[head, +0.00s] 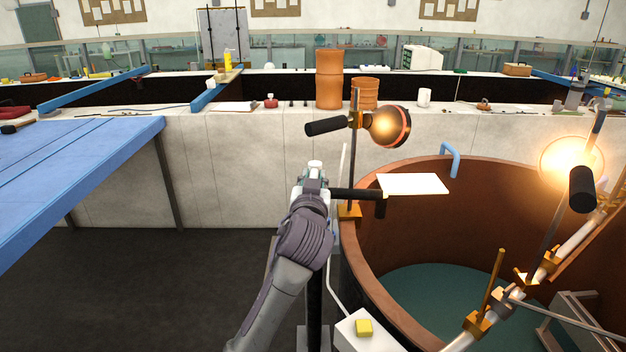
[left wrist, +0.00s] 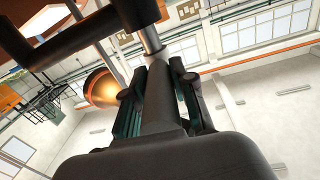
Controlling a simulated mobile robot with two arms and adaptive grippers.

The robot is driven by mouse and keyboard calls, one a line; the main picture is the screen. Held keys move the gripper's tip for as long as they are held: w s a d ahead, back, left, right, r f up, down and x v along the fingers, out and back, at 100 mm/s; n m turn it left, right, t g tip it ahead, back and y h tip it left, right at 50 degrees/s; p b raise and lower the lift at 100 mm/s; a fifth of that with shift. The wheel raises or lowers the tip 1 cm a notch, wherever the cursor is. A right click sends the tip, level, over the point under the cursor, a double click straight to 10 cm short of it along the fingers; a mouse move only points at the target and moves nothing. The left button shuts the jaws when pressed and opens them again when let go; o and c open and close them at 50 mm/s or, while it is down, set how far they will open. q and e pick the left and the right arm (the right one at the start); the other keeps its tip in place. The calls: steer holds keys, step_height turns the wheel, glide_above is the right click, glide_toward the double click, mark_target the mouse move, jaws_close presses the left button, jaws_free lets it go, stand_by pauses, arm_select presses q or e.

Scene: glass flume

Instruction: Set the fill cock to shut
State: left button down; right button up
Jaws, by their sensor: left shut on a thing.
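The fill cock's dark pipe (head: 355,194) runs level to the right over the rim of the round copper-brown tub and ends in a short downturned spout. My left gripper (head: 314,180) is at the pipe's left end. In the left wrist view, the gripper (left wrist: 160,85) is shut on a dark grey handle (left wrist: 158,105), which lies between the two fingers. A bright metal stem (left wrist: 148,38) joins the handle to the dark pipe (left wrist: 90,28). In the head view the gripper hides most of the handle, so its angle is hard to tell. My right gripper is out of view.
The tub (head: 480,195) holds dark green water. A lit copper lamp (head: 388,127) on a stand is close behind the pipe, with a white plate (head: 413,184) beside it. A white box with a yellow button (head: 364,327) stands low in front. A blue table (head: 75,170) is left.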

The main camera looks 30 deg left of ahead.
arm_select(q)
steer(key=c, duration=0.9)
jaws_free()
steer(key=shift+c, duration=0.2)
steer(key=v, duration=1.2)
